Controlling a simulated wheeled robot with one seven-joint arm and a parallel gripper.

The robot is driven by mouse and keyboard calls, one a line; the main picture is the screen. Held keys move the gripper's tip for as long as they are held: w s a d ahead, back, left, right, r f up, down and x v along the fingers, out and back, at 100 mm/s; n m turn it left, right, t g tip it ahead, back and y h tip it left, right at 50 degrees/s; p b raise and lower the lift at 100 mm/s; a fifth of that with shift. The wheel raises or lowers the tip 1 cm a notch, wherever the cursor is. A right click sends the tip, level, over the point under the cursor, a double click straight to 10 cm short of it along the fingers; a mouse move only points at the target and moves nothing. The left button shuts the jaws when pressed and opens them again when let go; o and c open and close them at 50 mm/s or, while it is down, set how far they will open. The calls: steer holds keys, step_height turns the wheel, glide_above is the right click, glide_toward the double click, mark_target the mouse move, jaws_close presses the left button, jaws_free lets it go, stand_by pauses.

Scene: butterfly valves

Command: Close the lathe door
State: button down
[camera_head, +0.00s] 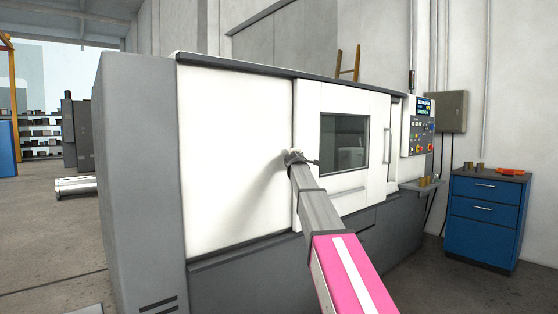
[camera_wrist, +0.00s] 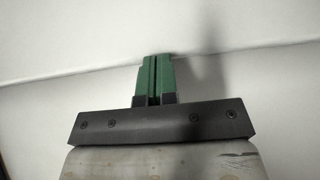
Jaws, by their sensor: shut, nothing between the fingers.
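The lathe (camera_head: 230,150) is a large white and grey machine across the middle of the head view. Its white door (camera_head: 306,115) has a dark window (camera_head: 344,143) and an upright handle (camera_head: 387,146) near its right side. I cannot tell whether the door is fully closed. My gripper (camera_head: 316,161) is in front of the door's left part, left of the window and well away from the handle. In the wrist view my gripper (camera_wrist: 154,72) shows two green fingers pressed together, empty, close to a white surface with a seam. Contact is unclear.
A control panel (camera_head: 418,127) stands right of the door. A blue drawer cabinet (camera_head: 486,218) with small items on top is at the right. A ledge with small brass-coloured parts (camera_head: 428,181) juts out below the panel. Open floor (camera_head: 50,235) lies at the left.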

mark_target(329, 152)
steer(key=w+d, duration=0.4)
steer(key=d, duration=0.2)
steer(key=w+d, duration=0.5)
steer(key=d, duration=0.2)
steer(key=w+d, duration=0.5)
steer(key=d, duration=0.2)
steer(key=shift+w+d, duration=0.1)
steer(key=shift+d, duration=0.05)
steer(key=shift+w+d, duration=0.1)
steer(key=shift+d, duration=0.15)
steer(key=shift+d+r, duration=0.1)
steer(key=shift+d, duration=0.05)
